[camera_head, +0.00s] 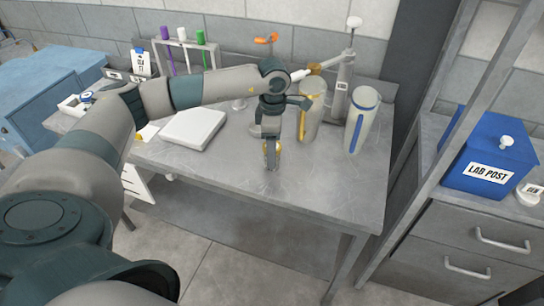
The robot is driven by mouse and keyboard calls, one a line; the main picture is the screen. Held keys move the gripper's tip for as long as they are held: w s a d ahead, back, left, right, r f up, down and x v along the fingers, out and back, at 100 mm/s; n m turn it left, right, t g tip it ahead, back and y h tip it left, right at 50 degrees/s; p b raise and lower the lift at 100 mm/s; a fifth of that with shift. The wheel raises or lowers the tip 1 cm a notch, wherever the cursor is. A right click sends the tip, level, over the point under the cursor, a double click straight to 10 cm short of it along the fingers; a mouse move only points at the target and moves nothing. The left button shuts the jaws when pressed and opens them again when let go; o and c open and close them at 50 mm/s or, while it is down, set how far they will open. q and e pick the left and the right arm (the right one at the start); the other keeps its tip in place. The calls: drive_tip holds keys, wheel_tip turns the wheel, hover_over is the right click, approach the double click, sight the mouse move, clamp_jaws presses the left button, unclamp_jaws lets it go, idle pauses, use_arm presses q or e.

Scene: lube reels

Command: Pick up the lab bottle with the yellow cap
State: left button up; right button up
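A tall pale bottle with a yellow-brown cap and a yellow stripe (312,112) stands upright on the grey table (330,190), right of centre. My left arm comes in from the left, and its gripper (271,160) points down just left of this bottle and a little nearer to me, apart from it in the picture. The fingertips are close to the table top. A small yellow patch shows between or on the fingers; I cannot tell whether they are open or shut. My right gripper is not in view.
A similar bottle with a blue rim and stripe (361,122) stands to the right. A grey pump-like stand (344,85) is behind. A white flat device (194,128) and a tube rack (184,50) are left. A blue "LAB POST" box (487,150) sits on drawers. The table front is clear.

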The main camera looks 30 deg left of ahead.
use_arm(q)
drive_tip(key=c, duration=1.1)
drive_tip(key=shift+r, duration=0.1)
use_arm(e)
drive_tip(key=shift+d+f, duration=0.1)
use_arm(q)
drive_tip(key=shift+r+b, duration=0.5)
wheel_tip(320, 180, up, 2)
drive_tip(key=shift+r+b, duration=0.2)
drive_tip(key=shift+b, duration=0.6)
drive_tip(key=s+d+r+b, duration=0.1)
drive_tip(key=d+r, duration=0.1)
drive_tip(key=d, duration=0.1)
drive_tip(key=s+d+r+b, duration=0.1)
drive_tip(key=s+d+r, duration=0.1)
drive_tip(key=d+r, duration=0.1)
drive_tip(key=s+d+r+b, duration=0.1)
drive_tip(key=d+r+b, duration=0.1)
drive_tip(key=d, duration=0.2)
drive_tip(key=shift+s+d+r, duration=0.15)
drive_tip(key=shift+d+r, duration=0.1)
drive_tip(key=shift+d, duration=0.15)
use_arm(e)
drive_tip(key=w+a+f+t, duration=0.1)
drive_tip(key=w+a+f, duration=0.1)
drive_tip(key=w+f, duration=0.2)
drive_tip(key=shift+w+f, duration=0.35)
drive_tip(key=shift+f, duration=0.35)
